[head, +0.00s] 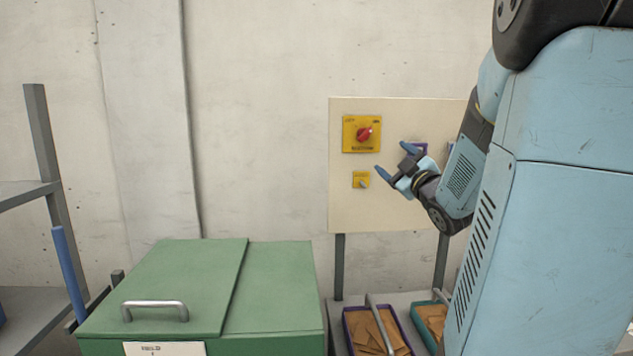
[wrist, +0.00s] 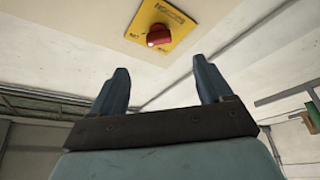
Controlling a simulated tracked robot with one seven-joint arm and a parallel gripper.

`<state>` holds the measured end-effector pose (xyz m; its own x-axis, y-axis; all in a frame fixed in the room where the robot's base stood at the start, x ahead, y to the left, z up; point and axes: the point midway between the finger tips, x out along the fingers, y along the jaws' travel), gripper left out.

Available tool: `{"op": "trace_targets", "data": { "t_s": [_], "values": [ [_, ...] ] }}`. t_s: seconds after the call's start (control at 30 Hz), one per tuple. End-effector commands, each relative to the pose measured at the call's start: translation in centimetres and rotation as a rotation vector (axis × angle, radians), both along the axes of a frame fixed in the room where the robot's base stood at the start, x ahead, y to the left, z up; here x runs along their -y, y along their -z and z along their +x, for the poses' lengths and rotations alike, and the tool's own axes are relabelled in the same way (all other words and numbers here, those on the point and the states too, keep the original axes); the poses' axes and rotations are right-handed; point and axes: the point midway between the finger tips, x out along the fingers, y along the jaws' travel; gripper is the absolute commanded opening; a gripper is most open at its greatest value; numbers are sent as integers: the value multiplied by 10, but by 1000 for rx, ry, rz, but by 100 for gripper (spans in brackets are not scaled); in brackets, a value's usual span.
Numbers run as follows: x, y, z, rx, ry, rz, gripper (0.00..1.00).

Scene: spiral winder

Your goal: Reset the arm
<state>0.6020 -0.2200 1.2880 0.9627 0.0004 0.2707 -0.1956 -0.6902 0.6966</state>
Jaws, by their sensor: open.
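My gripper (head: 392,162) is open and empty in front of the cream panel (head: 350,215), pointing left in the head view. In the wrist view my gripper (wrist: 163,85) shows its two blue fingers spread apart with nothing between them. A red rotary knob on a yellow plate (head: 362,133) is on the panel, up and left of my gripper. The red knob also shows in the wrist view (wrist: 159,35), beyond the fingertips and apart from them. A smaller yellow switch plate (head: 361,180) sits below it. A purple-edged fitting (head: 420,147) is partly hidden behind my gripper.
A green lidded box (head: 170,285) with a metal handle stands at the lower left. A purple bin (head: 349,325) and a teal bin (head: 422,318) with brown pieces stand below the panel. A grey rack (head: 42,135) is at the far left. The wall left of the panel is clear.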

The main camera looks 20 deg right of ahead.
Motion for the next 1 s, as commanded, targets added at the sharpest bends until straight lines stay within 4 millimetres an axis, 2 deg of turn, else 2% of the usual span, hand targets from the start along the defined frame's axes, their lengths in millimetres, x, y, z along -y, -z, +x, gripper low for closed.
{"op": "trace_targets", "data": {
  "t_s": [0.27,0.57,0.77,1.0],
  "values": [
    [-4,0,2,-46,31,42,79],
    [-28,16,-3,-278,151,255,79],
    [-57,35,-24,-462,213,411,79],
    [-105,63,-67,-708,266,584,79]
  ]
}}
